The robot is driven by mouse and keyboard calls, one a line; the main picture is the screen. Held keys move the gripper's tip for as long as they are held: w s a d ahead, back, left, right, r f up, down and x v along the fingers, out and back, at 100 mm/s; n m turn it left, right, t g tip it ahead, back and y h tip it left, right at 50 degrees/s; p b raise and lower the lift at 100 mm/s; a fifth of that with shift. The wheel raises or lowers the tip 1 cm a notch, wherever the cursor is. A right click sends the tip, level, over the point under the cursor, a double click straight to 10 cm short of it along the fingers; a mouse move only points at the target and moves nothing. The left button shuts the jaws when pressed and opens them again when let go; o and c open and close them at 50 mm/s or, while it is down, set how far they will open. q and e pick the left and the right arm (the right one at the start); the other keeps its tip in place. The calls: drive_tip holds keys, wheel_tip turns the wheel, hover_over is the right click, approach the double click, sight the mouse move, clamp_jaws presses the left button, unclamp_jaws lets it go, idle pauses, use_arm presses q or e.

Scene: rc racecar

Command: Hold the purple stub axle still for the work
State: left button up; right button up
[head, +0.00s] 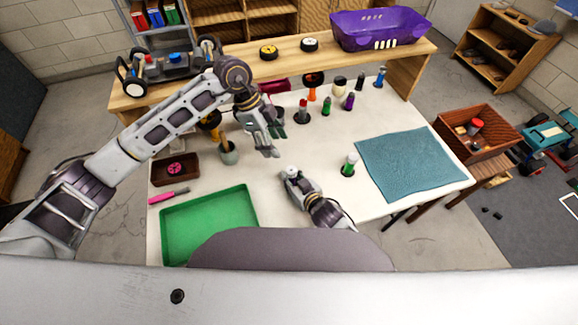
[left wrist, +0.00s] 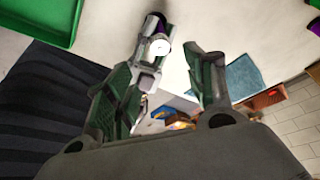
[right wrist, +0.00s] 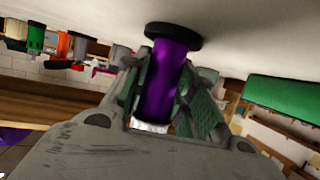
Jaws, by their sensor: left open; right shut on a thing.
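My right gripper (head: 290,176) is shut on the purple stub axle (right wrist: 164,82), low over the white table near its middle. In the right wrist view the axle's purple body sits between the two fingers, with its dark round base against the tabletop. In the head view only its pale top (head: 291,170) shows; the gripper hides the rest. Its white end also shows in the left wrist view (left wrist: 159,47). My left gripper (head: 270,146) is open and empty, above and behind the right one. Its spread fingers (left wrist: 165,95) show in its wrist view, apart from the axle.
A green tray (head: 205,222) lies at front left, a blue mat (head: 405,165) at right. A green stub axle (head: 348,165) stands alone between the right gripper and the mat. Several coloured parts stand farther back.

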sight(290, 169)
use_arm(q)
drive_tip(key=shift+x, duration=6)
drive_tip(key=shift+c, duration=0.4)
drive_tip(key=c, duration=0.9)
